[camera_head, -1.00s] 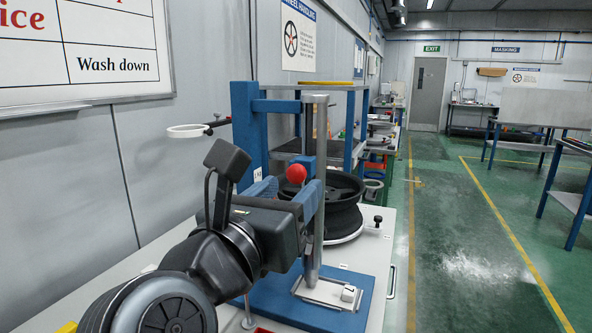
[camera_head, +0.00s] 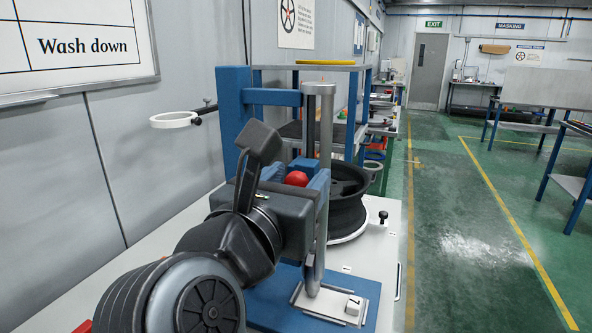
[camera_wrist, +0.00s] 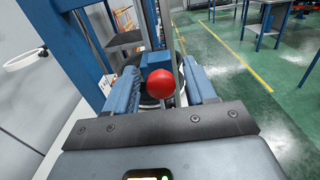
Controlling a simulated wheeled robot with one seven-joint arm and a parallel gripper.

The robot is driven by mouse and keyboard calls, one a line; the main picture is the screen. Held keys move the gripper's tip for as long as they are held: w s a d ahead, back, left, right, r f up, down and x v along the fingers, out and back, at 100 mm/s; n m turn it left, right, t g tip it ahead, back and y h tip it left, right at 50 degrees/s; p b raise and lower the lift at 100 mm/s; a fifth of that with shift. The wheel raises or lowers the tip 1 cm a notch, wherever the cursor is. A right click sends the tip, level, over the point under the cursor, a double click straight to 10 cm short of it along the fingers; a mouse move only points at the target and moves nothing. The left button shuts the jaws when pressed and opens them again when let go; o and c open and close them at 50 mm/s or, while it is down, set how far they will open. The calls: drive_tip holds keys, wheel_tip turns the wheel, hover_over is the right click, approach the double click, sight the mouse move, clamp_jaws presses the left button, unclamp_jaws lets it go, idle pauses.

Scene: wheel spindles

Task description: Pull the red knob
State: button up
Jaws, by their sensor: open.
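The red knob (camera_head: 297,179) is a small ball, partly hidden behind my gripper in the head view. In the wrist view the red knob (camera_wrist: 161,84) shows in full, in front of a blue block (camera_wrist: 155,60). My gripper (camera_wrist: 165,88) is open, with one blue-padded finger on each side of the knob. The right finger looks a little farther from it than the left. I cannot tell whether either finger touches it. In the head view my gripper (camera_head: 303,180) is beside the upright steel post (camera_head: 325,160).
A black wheel (camera_head: 347,205) stands behind the post on the pale bench (camera_head: 375,262). A blue base plate (camera_head: 268,296) lies under the post. A blue frame (camera_head: 234,110) and a white ring on an arm (camera_head: 174,120) stand at left.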

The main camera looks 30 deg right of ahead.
drive_tip(key=shift+c, duration=0.2)
clamp_jaws()
idle(0.3)
